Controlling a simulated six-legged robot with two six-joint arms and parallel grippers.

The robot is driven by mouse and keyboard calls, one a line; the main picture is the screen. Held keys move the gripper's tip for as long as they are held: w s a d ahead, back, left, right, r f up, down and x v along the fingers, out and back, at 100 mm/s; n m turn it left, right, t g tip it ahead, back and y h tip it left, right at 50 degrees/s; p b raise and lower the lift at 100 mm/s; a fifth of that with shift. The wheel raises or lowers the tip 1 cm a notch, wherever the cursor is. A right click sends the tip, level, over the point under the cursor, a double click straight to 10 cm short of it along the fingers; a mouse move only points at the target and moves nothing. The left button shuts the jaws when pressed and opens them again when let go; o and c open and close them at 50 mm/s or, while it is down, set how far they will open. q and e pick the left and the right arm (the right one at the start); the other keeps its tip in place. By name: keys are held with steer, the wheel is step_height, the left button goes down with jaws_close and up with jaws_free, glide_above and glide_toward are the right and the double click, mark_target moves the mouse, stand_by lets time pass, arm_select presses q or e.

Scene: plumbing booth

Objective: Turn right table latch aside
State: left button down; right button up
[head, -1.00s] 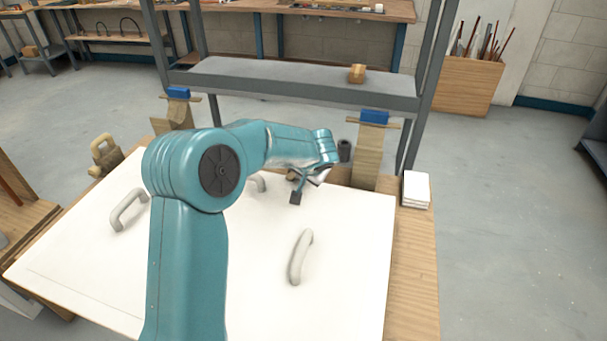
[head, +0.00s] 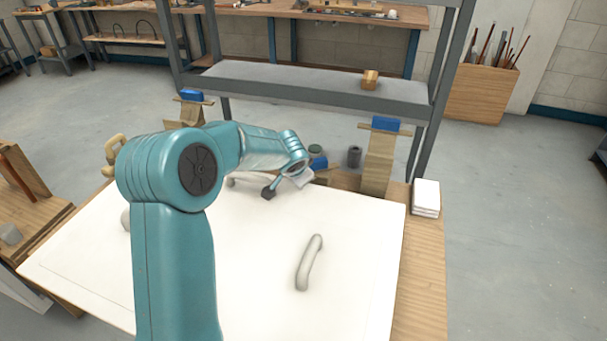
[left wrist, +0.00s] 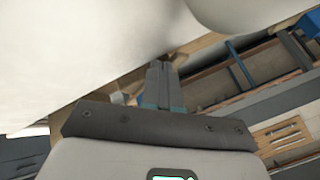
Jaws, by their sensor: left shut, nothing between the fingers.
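The white board (head: 250,290) lies on the wooden table (head: 425,270). I cannot surely pick out the right table latch. Two upright wooden pieces with blue tops stand along the back edge, one at the right (head: 378,170) and one at the left (head: 189,110). My left gripper (head: 268,192) is over the back part of the board, left of the right upright and apart from it. In the left wrist view its fingers (left wrist: 161,85) are together and empty, close to a pale surface. My right gripper is not in view.
A pale curved handle (head: 309,263) stands on the board's right half. A dark cylinder (head: 354,157) and a small blue thing (head: 319,163) are at the back edge. White blocks (head: 426,197) sit at the back right corner. A grey shelf rack (head: 310,85) stands behind.

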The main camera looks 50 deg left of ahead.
arm_select(q)
steer(key=shift+s+a+r+m+t+h+p, duration=0.1)
steer(key=shift+a+m+t+h+p, duration=0.1)
steer(key=shift+a+m+p, duration=0.15)
steer(key=shift+a+r+m+t+h+p, duration=0.1)
steer(key=shift+a+m+h+p, duration=0.15)
steer(key=shift+a+m, duration=0.1)
steer(key=shift+a+p, duration=0.35)
steer(key=shift+p, duration=0.15)
steer(key=shift+w+a+f+p, duration=0.2)
steer(key=shift+w+a+p, duration=0.2)
steer(key=shift+a, duration=0.4)
